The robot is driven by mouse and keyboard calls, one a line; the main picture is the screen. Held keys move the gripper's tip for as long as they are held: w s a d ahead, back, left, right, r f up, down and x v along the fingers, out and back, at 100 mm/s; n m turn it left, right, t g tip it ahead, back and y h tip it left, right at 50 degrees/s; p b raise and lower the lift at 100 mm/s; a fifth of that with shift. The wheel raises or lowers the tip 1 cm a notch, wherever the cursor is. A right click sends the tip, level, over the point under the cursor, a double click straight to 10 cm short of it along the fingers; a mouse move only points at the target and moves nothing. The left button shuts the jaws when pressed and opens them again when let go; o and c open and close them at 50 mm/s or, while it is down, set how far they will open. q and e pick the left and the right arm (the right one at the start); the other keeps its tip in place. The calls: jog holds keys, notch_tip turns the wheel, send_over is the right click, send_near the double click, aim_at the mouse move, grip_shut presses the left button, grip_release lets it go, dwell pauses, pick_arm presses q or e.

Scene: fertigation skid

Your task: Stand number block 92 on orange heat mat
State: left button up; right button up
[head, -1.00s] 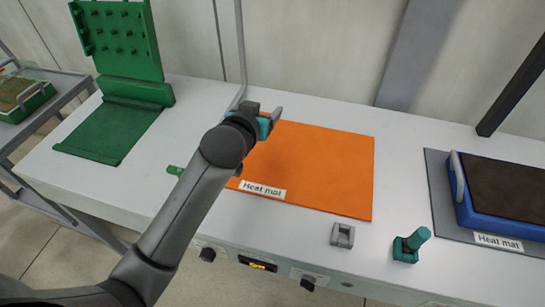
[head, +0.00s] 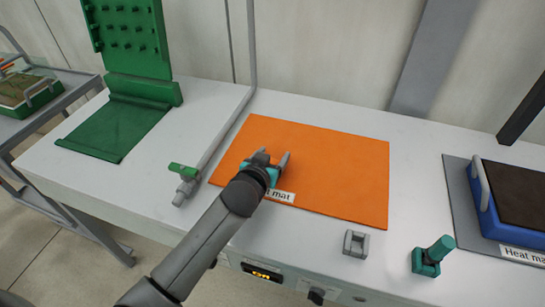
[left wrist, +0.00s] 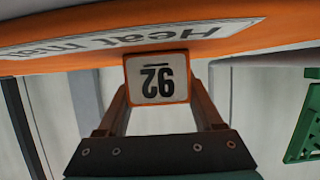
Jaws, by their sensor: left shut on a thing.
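The orange heat mat (head: 340,178) lies flat on the white bench, its white label partly behind my left gripper (head: 274,163). My left gripper is over the front left part of the mat. In the left wrist view it is shut on number block 92 (left wrist: 157,78), a small orange-edged block with a white face. The number is upside down in that picture, and the mat (left wrist: 222,36) runs along the top. The block is at or very close to the mat; I cannot tell whether they touch. The gripper hides the block in the head view. My right gripper is out of view.
A green valve handle (head: 184,170) on a grey pipe is left of the mat. A grey holder (head: 356,243) and a teal piece (head: 430,258) stand at front right. A grey mat (head: 457,190) bears a blue tray (head: 487,208). A green pegboard stand (head: 130,45) is back left.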

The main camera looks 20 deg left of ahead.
pick_arm(q)
jog(key=shift+r, duration=0.1)
jog(key=shift+f, duration=0.2)
jog(key=o, duration=1.3)
jog(key=shift+o, duration=0.2)
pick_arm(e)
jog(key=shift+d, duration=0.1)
